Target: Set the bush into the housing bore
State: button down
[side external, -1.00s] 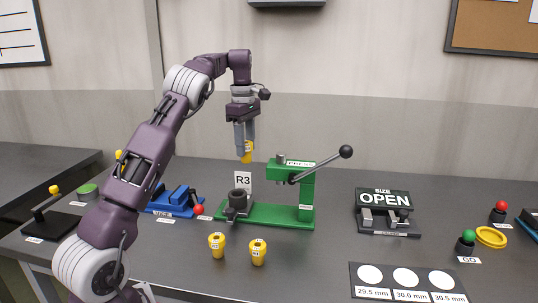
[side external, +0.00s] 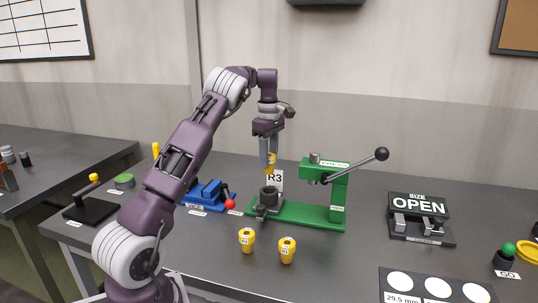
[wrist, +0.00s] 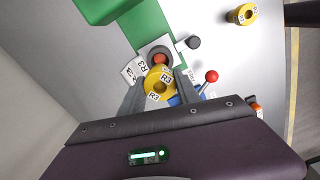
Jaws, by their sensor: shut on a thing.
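My gripper (side external: 268,167) is shut on a yellow bush (side external: 271,161), upright and just above the housing. In the wrist view the bush (wrist: 160,84) carries R3 labels and sits between my fingers. The dark grey housing (side external: 269,199) stands on the left end of the green press base, its bore facing up. The housing (wrist: 148,52) shows partly behind the bush in the wrist view, with something red in or under its bore. A gap between bush and housing shows in the side view.
The green press (side external: 325,190) with its black-knobbed lever rises right of the housing. Two more yellow bushes (side external: 247,240) (side external: 287,250) stand in front. A blue vise (side external: 206,193) with a red knob is at left.

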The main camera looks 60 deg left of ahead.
aim_at(269, 171)
jog(key=shift+f, duration=2.6)
jog(key=shift+f, duration=1.8)
jog(key=c, duration=0.8)
grip_release()
notch_tip(269, 171, up, 6)
jog(key=shift+r, duration=0.55)
